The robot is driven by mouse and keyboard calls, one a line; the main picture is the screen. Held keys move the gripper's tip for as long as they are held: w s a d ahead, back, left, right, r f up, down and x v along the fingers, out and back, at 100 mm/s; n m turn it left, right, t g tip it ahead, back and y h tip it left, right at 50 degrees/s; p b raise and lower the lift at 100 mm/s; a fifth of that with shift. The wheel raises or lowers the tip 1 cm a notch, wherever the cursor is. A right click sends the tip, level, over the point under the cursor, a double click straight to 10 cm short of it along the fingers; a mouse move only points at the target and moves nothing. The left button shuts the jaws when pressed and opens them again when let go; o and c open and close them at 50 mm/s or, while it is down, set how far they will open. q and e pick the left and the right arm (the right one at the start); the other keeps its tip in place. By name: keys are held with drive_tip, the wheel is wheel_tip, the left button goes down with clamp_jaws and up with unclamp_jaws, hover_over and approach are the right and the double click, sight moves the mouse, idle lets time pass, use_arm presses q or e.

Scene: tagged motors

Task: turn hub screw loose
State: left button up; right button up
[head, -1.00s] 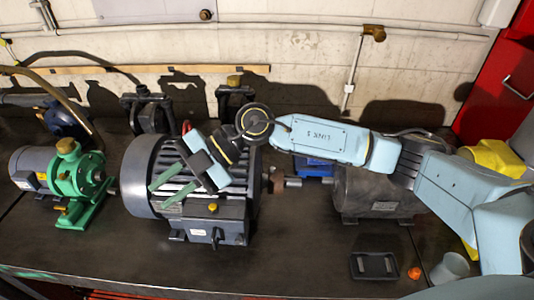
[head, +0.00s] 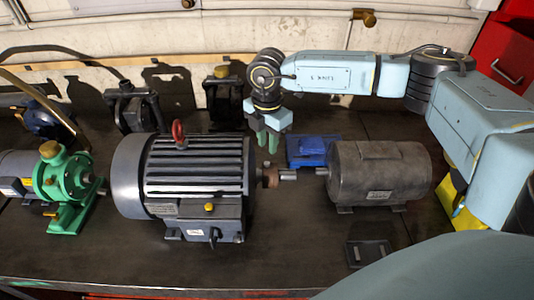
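A large grey finned motor (head: 197,180) with a red lifting eye stands at the centre of the bench. A small brown hub (head: 270,178) sits on its shaft, beside a short silver shaft (head: 310,173) of the dark grey motor (head: 380,172) to the right. The hub screw is too small to make out. My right gripper (head: 268,142) points down with its two green fingers apart and empty. In the picture it is just above the hub and behind the shaft line, not touching the hub. My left gripper is not in view.
A blue block (head: 308,148) stands behind the shaft. A green pump (head: 72,185) is at the left, and dark fixtures (head: 133,107) stand at the back. A small black tray (head: 369,253) lies in front of the dark motor. The front of the bench (head: 130,268) is mostly clear.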

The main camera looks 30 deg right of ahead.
sight(267, 163)
wheel_tip(267, 163, down, 6)
drive_tip(key=shift+f+p, duration=0.1)
drive_tip(key=shift+p, duration=0.35)
drive_tip(key=shift+c, duration=0.4)
clamp_jaws()
